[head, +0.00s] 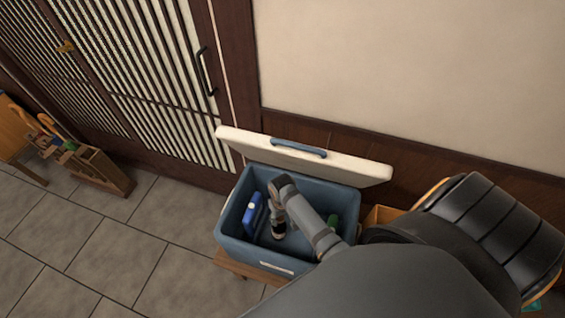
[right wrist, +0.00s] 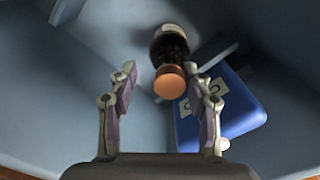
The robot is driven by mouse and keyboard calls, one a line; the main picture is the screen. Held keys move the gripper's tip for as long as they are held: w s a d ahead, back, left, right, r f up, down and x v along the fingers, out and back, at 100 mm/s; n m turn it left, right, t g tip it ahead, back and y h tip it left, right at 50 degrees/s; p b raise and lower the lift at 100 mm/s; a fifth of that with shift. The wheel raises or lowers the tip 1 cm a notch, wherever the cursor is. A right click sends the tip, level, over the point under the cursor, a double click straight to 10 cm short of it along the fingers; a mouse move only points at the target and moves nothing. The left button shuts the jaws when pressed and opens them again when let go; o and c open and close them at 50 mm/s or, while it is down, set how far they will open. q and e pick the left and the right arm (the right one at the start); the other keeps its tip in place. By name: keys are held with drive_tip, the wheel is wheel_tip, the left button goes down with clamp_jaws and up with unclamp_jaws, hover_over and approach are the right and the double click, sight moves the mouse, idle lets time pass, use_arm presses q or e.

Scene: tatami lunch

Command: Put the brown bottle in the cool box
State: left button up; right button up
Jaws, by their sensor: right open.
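The brown bottle (right wrist: 172,47) is inside the blue cool box (head: 235,246), cap end toward the camera in the right wrist view. It has a dark body, a pale label and an orange cap. In the head view the bottle (head: 279,231) shows just below my right gripper (head: 277,210), which reaches down into the box. In the wrist view the gripper's fingers are spread, with the cap between and just beyond the fingertips, nearer the right one. Whether the right finger touches it is unclear. My left gripper is not in view.
A blue ice pack (head: 253,214) stands at the box's left side; it also shows in the wrist view (right wrist: 222,108). A green item (head: 333,221) is at the right. The white lid (head: 350,166) stands open behind. A wooden crate (head: 104,170) is on the left.

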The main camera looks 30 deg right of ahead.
wheel_tip(320, 180, up, 8)
drive_tip(key=shift+f+p, duration=0.1)
drive_tip(key=shift+p, duration=0.25)
